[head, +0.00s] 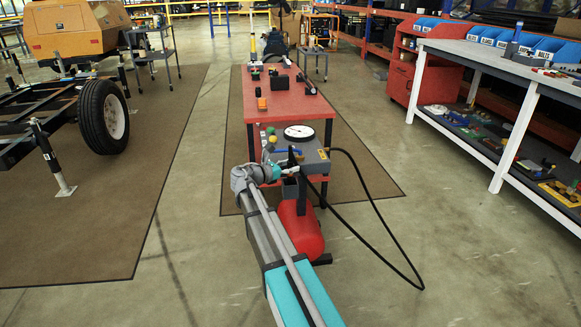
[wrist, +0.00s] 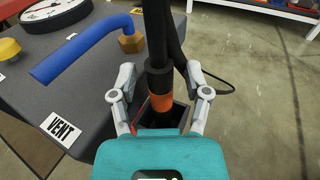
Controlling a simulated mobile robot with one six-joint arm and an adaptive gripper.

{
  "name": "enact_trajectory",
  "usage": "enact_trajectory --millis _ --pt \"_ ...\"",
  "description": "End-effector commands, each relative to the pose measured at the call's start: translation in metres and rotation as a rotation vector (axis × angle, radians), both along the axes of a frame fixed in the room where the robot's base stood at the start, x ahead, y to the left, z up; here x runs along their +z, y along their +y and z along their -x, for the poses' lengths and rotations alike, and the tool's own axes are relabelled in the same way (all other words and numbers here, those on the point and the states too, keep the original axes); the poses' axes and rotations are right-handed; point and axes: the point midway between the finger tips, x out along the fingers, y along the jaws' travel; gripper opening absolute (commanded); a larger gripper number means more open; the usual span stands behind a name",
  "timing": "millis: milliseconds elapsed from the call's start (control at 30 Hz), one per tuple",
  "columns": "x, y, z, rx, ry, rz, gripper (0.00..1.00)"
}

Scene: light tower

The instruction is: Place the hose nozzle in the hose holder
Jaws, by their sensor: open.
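The hose nozzle (wrist: 161,82) is a black upright rod with an orange band, in the middle of the wrist view. My gripper (wrist: 160,78) is open, with one finger on each side of the nozzle and a visible gap to it. The hose holder (wrist: 180,113) is a dark box at the side of the grey unit. The nozzle's lower part appears to stand in its opening, but my gripper body hides the bottom end. In the head view my gripper (head: 286,170) is at the unit's near left corner, and the nozzle is hard to make out there.
The grey unit (head: 312,161) carries a round gauge (head: 299,132), a blue pipe (wrist: 85,47) and a VENT label (wrist: 61,130). A black hose (head: 385,235) loops to the right over the floor. A red tank (head: 301,232) stands below. The floor at right is free.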

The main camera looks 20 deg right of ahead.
Motion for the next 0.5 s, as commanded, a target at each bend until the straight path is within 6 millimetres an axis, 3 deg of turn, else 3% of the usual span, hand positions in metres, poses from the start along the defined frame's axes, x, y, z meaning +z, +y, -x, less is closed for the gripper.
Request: enact_trajectory --millis 333,500 --pt "0.004 0.0 0.0 0.0 0.0 0.0 0.62" --pt "0.005 0.016 0.003 0.003 0.0 0.0 0.62"
